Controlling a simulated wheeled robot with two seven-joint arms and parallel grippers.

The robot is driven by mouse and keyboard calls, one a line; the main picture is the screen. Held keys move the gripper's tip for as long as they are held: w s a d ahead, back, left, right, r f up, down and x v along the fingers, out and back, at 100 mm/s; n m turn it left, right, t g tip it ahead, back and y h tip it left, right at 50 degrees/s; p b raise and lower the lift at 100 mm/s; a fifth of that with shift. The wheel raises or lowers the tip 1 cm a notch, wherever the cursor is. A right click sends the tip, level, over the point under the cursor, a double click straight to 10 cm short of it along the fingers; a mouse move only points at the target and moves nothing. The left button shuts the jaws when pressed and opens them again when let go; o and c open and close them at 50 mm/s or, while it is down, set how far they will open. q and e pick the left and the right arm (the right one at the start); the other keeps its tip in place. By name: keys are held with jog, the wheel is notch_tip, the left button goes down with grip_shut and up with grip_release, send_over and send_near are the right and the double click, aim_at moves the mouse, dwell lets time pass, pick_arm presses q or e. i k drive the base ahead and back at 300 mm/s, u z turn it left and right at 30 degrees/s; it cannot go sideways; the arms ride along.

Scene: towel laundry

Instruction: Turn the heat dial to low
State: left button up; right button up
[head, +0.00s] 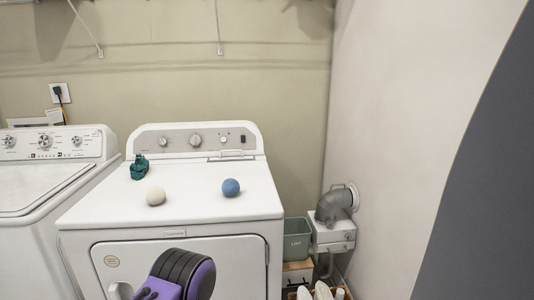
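A white dryer (247,205) stands in the middle of the head view, with a grey control panel along its raised back. The panel carries a left knob (163,141), a larger middle knob (196,140), a small knob (222,138) and a dark switch (243,139). The labels are too small to read, so I cannot tell which is the heat dial or where it points. A purple and black part of my arm shows at the bottom, in front of the dryer door. Neither gripper's fingers are in view.
On the dryer top lie a white ball (156,195), a blue ball (231,187) and a teal object (140,167). A white washer (40,185) stands at left. A green bin (296,240) and a vent duct (336,204) are at right. A large dark grey surface fills the right edge.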

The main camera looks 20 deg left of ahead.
aim_at(162, 142)
jog(key=u, duration=1.2)
